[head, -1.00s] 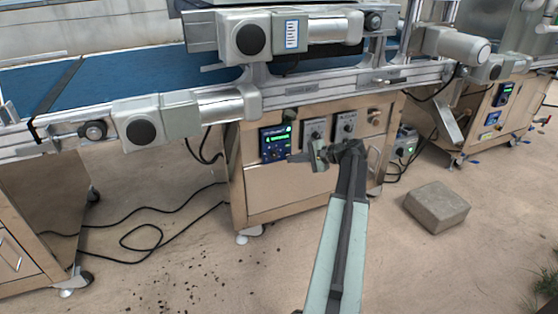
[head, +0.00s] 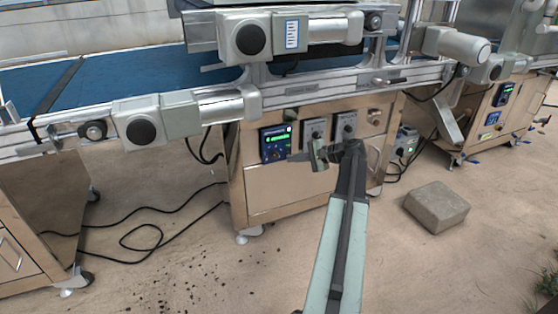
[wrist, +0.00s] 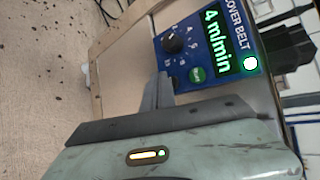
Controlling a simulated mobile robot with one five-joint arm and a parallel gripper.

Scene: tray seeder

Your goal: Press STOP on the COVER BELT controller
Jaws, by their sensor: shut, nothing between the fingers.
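The COVER BELT controller (head: 268,148) is a dark blue panel with a lit green display, on the front of the metal cabinet. In the wrist view the controller (wrist: 188,48) lies turned on its side, its display reading 4 m/min. It has a black knob (wrist: 173,44), a green button (wrist: 197,75) and a lit green lamp (wrist: 250,63). My gripper (head: 294,157) is shut and empty, its tip close to the panel's lower right edge. In the wrist view my gripper (wrist: 163,84) covers the panel beside the green button. I cannot make out a STOP button.
Two grey control boxes (head: 313,130) (head: 345,124) sit right of the controller on the cabinet (head: 290,185). The conveyor rail (head: 310,92) runs above. A concrete block (head: 436,206) and loose cables (head: 150,228) lie on the floor.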

